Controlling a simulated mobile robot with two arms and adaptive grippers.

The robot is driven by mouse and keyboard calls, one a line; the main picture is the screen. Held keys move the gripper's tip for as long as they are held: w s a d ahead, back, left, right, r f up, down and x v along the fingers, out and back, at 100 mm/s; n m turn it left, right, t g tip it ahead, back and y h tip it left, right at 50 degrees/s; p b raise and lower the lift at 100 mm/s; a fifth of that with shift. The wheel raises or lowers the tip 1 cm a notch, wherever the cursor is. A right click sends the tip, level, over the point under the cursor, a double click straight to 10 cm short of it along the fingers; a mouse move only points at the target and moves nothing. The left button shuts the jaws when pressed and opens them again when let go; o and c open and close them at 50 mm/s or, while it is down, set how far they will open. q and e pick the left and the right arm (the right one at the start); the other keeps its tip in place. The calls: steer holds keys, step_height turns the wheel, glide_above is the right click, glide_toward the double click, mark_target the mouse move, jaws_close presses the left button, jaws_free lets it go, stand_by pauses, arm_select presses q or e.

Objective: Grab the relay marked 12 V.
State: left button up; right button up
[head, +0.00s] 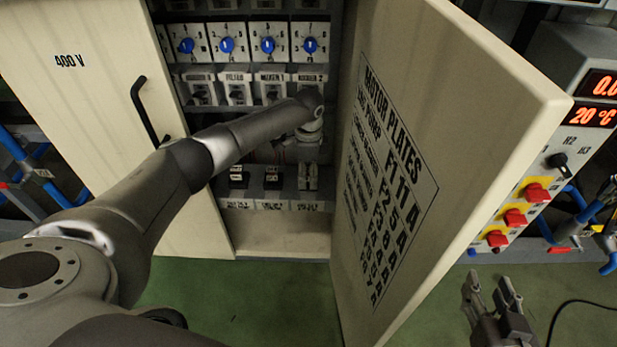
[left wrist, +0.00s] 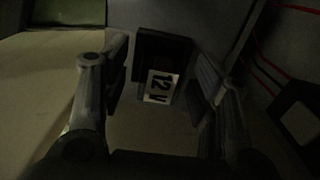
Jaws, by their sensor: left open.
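The relay marked 12 V (left wrist: 163,52) is a dark block with a white label, in the left wrist view. My left gripper (left wrist: 161,66) is open, with one finger on each side of the relay. Dark gaps show between the fingers and the relay, so I see no firm contact. In the head view my left arm reaches into the open cabinet, down to the row of relays on the lower shelf. The relay's label cannot be read in the head view. My right gripper (head: 491,297) is open and empty, low at the right, outside the cabinet door.
Two dark relays (head: 239,177) (head: 272,177) sit to the left in the same row. Blue rotary switches (head: 227,45) are above. The open right door (head: 450,130) with its motor plate chart stands close beside my left arm. Thin red wires (left wrist: 268,62) run at the right.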

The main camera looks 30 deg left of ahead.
arm_select(q)
steer(key=c, duration=1.1)
steer(key=shift+r, duration=0.1)
